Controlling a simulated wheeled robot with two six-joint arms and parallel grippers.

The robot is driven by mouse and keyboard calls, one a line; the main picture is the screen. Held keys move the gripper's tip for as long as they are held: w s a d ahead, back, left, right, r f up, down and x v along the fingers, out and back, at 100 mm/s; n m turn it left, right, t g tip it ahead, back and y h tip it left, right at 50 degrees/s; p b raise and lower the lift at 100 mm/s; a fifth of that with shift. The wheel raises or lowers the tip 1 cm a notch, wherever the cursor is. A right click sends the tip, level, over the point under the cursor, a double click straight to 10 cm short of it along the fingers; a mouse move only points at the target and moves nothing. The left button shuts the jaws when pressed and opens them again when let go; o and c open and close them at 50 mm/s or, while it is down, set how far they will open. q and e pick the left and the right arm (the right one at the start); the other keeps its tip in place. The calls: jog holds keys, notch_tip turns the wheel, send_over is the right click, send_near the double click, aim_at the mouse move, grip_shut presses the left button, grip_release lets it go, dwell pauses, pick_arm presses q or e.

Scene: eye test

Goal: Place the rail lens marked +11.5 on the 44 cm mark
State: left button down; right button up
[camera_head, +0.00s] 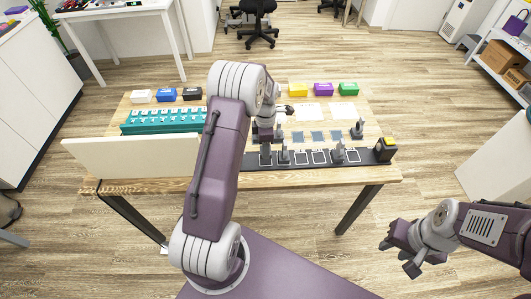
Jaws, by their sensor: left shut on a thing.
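A dark rail (301,158) lies along the near edge of the wooden table. My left gripper (265,138) is over the rail's left visible part and is shut on a small grey holder (265,155), seemingly a rail lens, at or just above the rail. Another grey holder (284,154) stands close to its right, and one more (338,153) stands further right on the rail. A similar grey holder (358,130) stands on the table behind the rail. Lens markings and the centimetre scale are too small to read. My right gripper (398,257) is open and empty, off the table over the floor.
A cream panel (130,158) stands at the table's front left and hides part of it. Behind it is a teal rack (165,118). A black and yellow unit (386,148) sits at the rail's right end. Several coloured boxes, including a purple box (323,88), line the back.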

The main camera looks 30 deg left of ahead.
pick_arm(q)
jog(key=shift+f, duration=1.8)
jog(key=c, duration=0.7)
grip_release()
jog(key=shift+f, duration=0.15)
notch_tip(320, 180, up, 12)
jog(key=shift+s+r, duration=0.1)
jog(key=shift+r, duration=0.15)
jog(key=s+d+m, duration=0.3)
jog(key=s+m, duration=0.3)
jog(key=m, duration=0.2)
jog(key=s+d+m, duration=0.4)
jog(key=s+m, duration=0.2)
jog(key=m, duration=0.2)
jog(key=s+d+f+m+t, duration=0.1)
jog(key=s+d+m, duration=0.3)
jog(key=s+m, duration=0.2)
jog(key=shift+s+m, duration=0.2)
jog(key=shift+m, duration=0.9)
